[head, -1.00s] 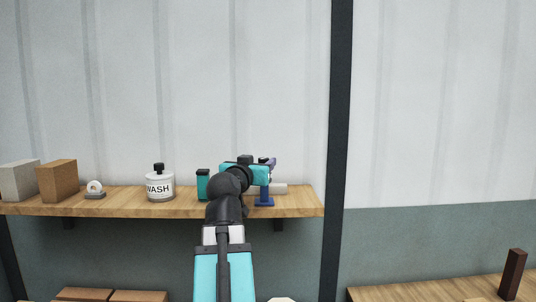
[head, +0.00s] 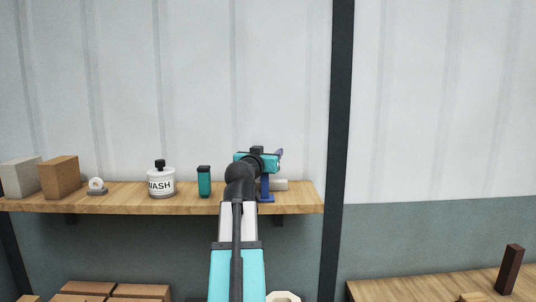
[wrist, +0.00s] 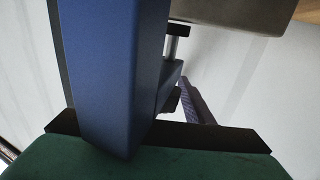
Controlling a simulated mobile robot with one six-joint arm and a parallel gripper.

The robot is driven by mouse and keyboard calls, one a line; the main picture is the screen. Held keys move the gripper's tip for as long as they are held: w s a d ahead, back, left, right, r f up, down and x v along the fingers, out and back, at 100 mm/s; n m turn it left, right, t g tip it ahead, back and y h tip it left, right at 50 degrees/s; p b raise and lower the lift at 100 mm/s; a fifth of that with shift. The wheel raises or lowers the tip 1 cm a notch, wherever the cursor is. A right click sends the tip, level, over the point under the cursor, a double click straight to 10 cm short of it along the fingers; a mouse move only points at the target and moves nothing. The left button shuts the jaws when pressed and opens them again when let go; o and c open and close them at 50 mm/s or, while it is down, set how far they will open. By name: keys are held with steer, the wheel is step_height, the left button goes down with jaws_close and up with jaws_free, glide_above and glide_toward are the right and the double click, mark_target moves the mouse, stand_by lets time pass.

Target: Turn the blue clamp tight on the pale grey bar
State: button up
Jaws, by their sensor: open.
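The blue clamp (head: 266,188) stands on the wooden shelf, partly hidden behind my gripper (head: 257,161). Its purple handle (head: 280,153) pokes out at the upper right. The pale grey bar (head: 280,185) lies at the clamp's right side. In the wrist view the clamp's blue frame (wrist: 115,70) fills the left half, very close to my open gripper (wrist: 160,132). The ridged purple handle (wrist: 196,103) is beyond it, below a silver screw, and the bar (wrist: 240,12) seems to be at the top. I cannot tell whether my gripper touches the clamp.
A dark post (head: 336,150) rises just right of the shelf.

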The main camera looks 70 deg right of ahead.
steer(key=c, duration=1.1)
steer(key=shift+o, duration=0.2)
steer(key=shift+f, duration=0.1)
